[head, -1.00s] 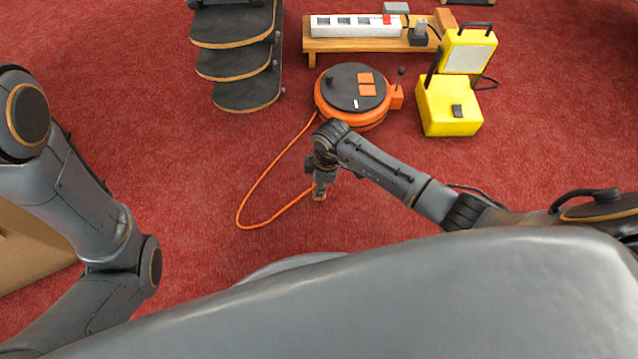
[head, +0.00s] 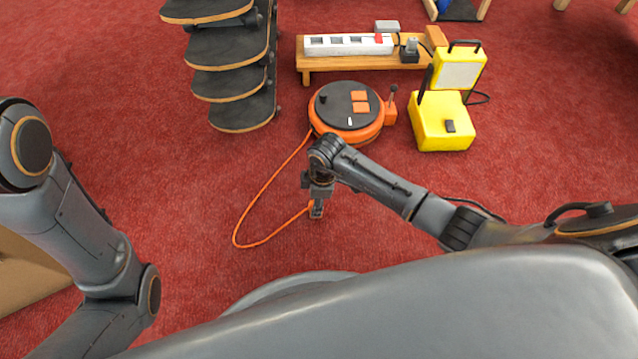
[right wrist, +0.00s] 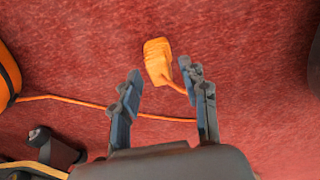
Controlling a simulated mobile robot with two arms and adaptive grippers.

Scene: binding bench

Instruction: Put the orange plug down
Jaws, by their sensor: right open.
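The orange plug (right wrist: 157,62) shows in the right wrist view on the red carpet, just beyond and between the fingertips of my right gripper (right wrist: 163,78). Its orange cord (right wrist: 80,102) runs off to the left behind the fingers. My right gripper is open, with a clear gap between its fingers. In the head view, my right gripper (head: 317,210) points down close to the carpet, and the plug is mostly hidden at its fingertips. The cord (head: 262,192) loops from there to the orange cable reel (head: 347,110). My left arm is in view, but its gripper is not.
A yellow work lamp (head: 443,122) stands right of the reel. A low wooden bench (head: 350,63) with a white power strip (head: 347,45) is behind. A rack of skateboards (head: 230,80) stands back left. The carpet around the cord loop is clear.

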